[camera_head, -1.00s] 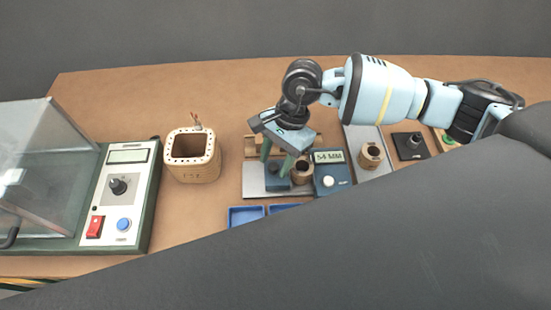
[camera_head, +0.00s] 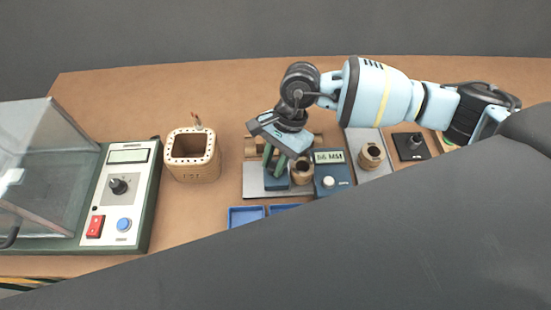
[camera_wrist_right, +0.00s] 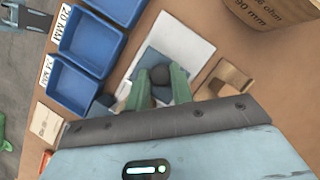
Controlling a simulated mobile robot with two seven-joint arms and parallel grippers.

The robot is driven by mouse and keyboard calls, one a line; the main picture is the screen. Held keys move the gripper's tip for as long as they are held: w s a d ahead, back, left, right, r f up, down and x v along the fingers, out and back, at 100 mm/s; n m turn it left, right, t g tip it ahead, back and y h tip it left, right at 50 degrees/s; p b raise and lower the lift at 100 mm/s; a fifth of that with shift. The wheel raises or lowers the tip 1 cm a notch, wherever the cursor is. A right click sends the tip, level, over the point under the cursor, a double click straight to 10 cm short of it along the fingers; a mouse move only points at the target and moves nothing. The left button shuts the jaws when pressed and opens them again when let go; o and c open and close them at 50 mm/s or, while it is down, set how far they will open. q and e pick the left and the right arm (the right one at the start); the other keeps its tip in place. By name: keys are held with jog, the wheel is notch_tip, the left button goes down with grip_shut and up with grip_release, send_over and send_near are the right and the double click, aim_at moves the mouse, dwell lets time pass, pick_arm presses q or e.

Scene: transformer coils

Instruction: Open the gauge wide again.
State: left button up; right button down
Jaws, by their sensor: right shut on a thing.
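The gauge has a pale base plate (camera_head: 252,186), a blue sliding block (camera_head: 276,183) and a blue display box (camera_head: 331,173) at its right. Its display (camera_head: 328,157) seems to read 56 MM; the first digit is blurred. A small wooden coil former (camera_head: 302,173) stands between the block and the display box. My right gripper (camera_head: 274,166) points down over the block, its green fingers shut on the block's dark knob. In the right wrist view, the knob (camera_wrist_right: 160,76) sits between the fingertips, with the pale plate (camera_wrist_right: 190,45) beyond.
A large wooden coil former (camera_head: 193,172) stands left of the gauge. Blue trays (camera_head: 245,216) lie in front; in the wrist view they carry size labels. Another small coil former (camera_head: 371,157) stands to the right. A control panel (camera_head: 122,205) with a clear cover is at far left.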

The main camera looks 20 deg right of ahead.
jog(key=a, duration=0.1)
jog(key=w+a, duration=0.1)
jog(key=a, duration=0.1)
jog(key=shift+b, duration=0.3)
jog(key=c, duration=1.2)
grip_release()
jog(key=shift+c, duration=0.2)
jog(key=shift+s, duration=0.1)
jog(key=v, duration=0.8)
jog(key=shift+f, duration=0.1)
